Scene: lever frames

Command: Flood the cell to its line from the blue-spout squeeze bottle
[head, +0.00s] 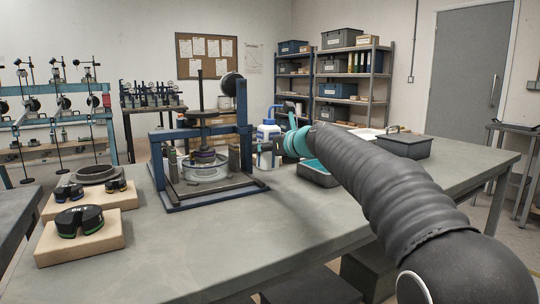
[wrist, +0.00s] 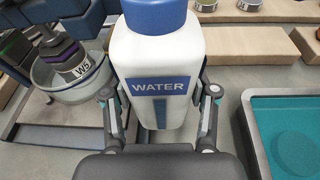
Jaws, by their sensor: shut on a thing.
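The white squeeze bottle labelled WATER (wrist: 161,55) has a blue top and stands upright in the wrist view. My gripper (wrist: 160,98) is shut on it, with one finger on each side. In the head view the bottle (head: 268,133) is just right of the blue frame, partly hidden behind my wrist. The round clear-walled cell (head: 205,170) sits inside the blue frame (head: 157,160), with a dark stack in it. The cell (wrist: 68,96) also shows at the left of the wrist view, beside the bottle, with a piece marked W5. Its line and water level cannot be made out.
A tray with a teal inside (head: 318,178) lies right of the bottle. Dark weights (head: 79,221) rest on tan blocks at the left. The front middle of the table (head: 220,240) is clear.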

